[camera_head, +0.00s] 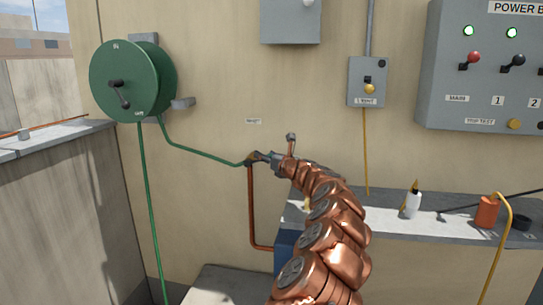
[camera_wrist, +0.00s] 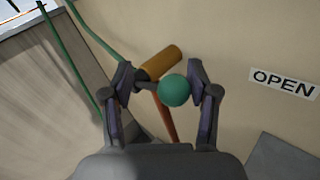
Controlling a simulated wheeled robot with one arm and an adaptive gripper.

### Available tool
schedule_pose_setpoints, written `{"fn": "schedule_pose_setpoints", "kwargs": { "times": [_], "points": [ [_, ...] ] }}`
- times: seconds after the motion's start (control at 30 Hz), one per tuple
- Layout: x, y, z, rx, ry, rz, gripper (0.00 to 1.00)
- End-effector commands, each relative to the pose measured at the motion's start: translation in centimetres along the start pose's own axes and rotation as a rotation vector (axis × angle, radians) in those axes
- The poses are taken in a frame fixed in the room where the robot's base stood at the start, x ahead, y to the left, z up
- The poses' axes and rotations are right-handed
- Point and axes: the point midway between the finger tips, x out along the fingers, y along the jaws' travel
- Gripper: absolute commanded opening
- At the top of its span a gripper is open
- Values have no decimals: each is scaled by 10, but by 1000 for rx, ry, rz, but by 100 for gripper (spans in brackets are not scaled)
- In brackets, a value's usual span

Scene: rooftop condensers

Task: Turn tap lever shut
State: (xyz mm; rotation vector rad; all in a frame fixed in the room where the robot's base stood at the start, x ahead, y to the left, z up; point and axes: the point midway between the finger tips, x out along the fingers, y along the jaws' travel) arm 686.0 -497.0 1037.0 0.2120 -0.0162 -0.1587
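The tap shows in the wrist view as a brass cylinder (camera_wrist: 160,62) with a green ball knob (camera_wrist: 174,90) on its lever. My gripper (camera_wrist: 160,75) is open around the knob, with a finger on each side. The knob lies nearer the right finger, and a gap shows on the left. I cannot tell whether the right finger touches it. In the head view my gripper (camera_head: 263,158) is at the tap on the wall, and my arm hides much of the tap. A copper pipe (camera_wrist: 166,118) runs down from the tap.
An OPEN label (camera_wrist: 285,83) is on the wall to the right. A green hose (camera_head: 205,155) runs from the hose reel (camera_head: 150,80) to the tap. A ledge (camera_head: 405,222) at right holds a white bottle (camera_head: 412,204) and an orange container (camera_head: 487,211). A power box (camera_head: 480,85) hangs above.

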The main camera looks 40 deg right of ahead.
Motion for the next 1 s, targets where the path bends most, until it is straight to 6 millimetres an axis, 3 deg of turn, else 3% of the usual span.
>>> {"fn": "schedule_pose_setpoints", "kwargs": {
  "times": [0.37,1.0],
  "points": [
    [-7,-9,0,2,-2,-14,59],
    [-65,-6,1,3,-3,-8,59]
  ]
}}
